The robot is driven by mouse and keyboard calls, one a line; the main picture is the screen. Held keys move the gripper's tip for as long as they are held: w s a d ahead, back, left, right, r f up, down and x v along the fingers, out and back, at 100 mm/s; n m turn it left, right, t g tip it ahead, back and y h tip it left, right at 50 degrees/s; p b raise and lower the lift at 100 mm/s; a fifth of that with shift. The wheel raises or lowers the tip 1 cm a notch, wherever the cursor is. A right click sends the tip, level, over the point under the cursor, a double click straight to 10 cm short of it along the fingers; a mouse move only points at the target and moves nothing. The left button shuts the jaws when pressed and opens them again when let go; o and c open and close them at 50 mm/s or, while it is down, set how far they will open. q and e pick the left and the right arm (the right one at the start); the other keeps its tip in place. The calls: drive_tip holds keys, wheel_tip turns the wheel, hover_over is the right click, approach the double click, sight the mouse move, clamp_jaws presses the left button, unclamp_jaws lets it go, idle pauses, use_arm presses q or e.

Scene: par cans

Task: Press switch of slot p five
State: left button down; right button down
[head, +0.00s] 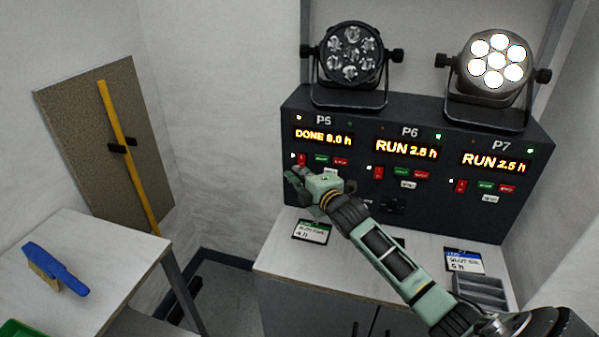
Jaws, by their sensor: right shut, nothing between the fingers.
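The dark control panel (450,140) has three slots labelled P5, P6 and P7. Part of the panel below P5 is hidden by the gripper. My left gripper is not in view.
An unlit par can (350,54) stands above P5 and a lit one (493,62) above P7. P6 and P7 read "RUN 2.5 h". Cards (312,231) lie on the cabinet top. A blue-handled brush (55,269) lies on the left table (120,250).

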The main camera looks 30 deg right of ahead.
drive_tip(key=n+t+b, duration=0.1)
drive_tip(key=b, duration=0.2)
drive_tip(key=d+f+b, duration=0.1)
drive_tip(key=b, duration=0.1)
drive_tip(key=shift+w+f+n+t+b, duration=0.2)
drive_tip(key=shift+w+n+t+b, duration=0.2)
drive_tip(key=shift+f, duration=0.1)
